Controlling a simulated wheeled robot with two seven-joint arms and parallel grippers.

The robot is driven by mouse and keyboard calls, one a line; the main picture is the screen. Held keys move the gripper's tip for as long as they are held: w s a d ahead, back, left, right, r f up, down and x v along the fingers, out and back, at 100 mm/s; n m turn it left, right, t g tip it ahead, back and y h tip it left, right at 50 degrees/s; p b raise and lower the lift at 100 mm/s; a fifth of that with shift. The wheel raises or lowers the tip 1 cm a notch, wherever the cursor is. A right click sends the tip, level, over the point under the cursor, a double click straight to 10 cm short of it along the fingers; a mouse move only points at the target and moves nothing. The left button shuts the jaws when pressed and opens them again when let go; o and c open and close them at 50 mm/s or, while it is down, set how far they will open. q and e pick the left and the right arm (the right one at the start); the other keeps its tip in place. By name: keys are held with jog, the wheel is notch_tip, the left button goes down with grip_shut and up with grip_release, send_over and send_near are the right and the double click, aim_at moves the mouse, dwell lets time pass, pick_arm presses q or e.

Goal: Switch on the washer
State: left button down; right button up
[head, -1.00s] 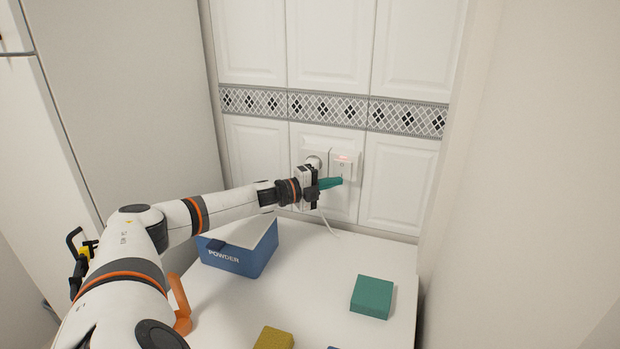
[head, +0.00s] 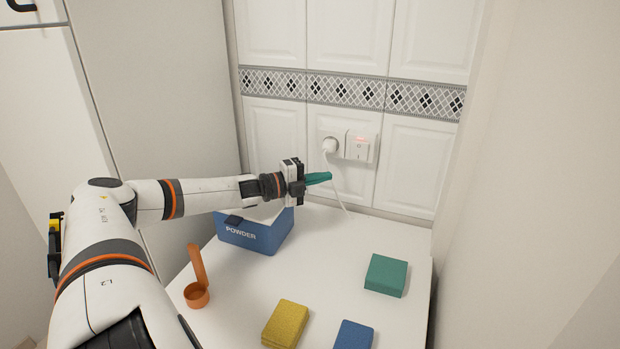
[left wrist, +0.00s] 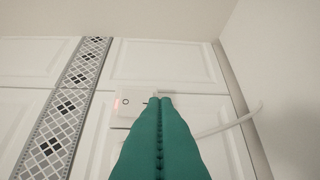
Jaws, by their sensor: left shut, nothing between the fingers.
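A white wall socket with a switch (head: 358,147) is on the tiled wall, with a red light glowing at its top. It also shows in the left wrist view (left wrist: 130,103), partly behind the fingers. A white plug (head: 330,146) with a white cord sits in the socket to the left of the switch. My left gripper (head: 326,177), with green fingers, is shut and empty, apart from the wall and below and left of the switch. Its fingers also show in the left wrist view (left wrist: 160,100). No washer front or control panel is in view.
A white top (head: 345,265) carries a blue powder box (head: 250,236), an orange scoop (head: 196,292), and yellow (head: 285,322), green (head: 386,275) and blue (head: 353,335) sponge-like blocks. A wall bounds the right, a tall pale panel (head: 160,90) the left.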

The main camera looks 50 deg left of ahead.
pick_arm(q)
jog(key=shift+p+v, duration=0.45)
jog(key=shift+v, duration=1)
jog(key=shift+f, duration=0.25)
jog(key=shift+r, duration=0.1)
